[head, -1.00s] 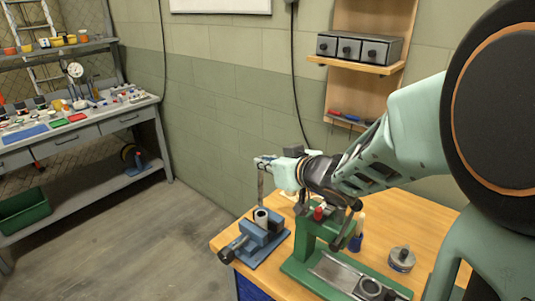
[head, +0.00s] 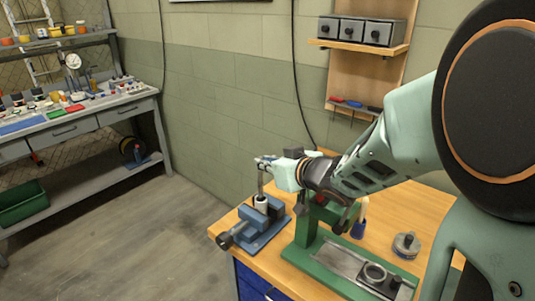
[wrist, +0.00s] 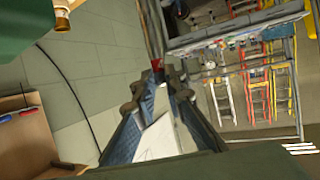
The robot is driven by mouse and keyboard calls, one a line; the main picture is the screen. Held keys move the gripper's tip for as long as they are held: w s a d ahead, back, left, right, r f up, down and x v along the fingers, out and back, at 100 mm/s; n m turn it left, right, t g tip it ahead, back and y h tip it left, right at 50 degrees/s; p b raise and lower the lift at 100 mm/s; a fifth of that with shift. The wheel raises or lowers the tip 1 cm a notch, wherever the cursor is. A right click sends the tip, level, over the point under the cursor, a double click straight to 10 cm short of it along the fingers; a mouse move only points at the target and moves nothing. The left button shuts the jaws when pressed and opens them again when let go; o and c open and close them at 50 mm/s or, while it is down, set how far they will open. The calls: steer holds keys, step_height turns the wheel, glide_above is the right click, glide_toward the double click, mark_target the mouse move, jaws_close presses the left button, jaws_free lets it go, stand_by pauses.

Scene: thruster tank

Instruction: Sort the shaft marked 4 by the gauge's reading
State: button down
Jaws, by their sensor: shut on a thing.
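My gripper (head: 265,162) is shut on a slim grey metal shaft (head: 261,181), which hangs upright below the fingers in the head view. The shaft's lower end meets the top of a pale ring-shaped sleeve (head: 261,204) held in a blue vise (head: 262,225); I cannot tell whether it is inside the bore. In the wrist view the shaft (wrist: 152,30) runs up from between the fingertips (wrist: 160,78), with a red band near the grip. No number on it is legible. A white round dial gauge (head: 73,61) stands on the far bench.
A green press-like fixture (head: 305,245) with a metal rail stands right of the vise on the wooden table (head: 390,213). A grey round weight-like part (head: 406,246) sits further right. The far grey bench (head: 75,125) holds many small items. Floor between is clear.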

steer(key=shift+r, duration=0.1)
steer(key=c, duration=1.9)
jaws_free()
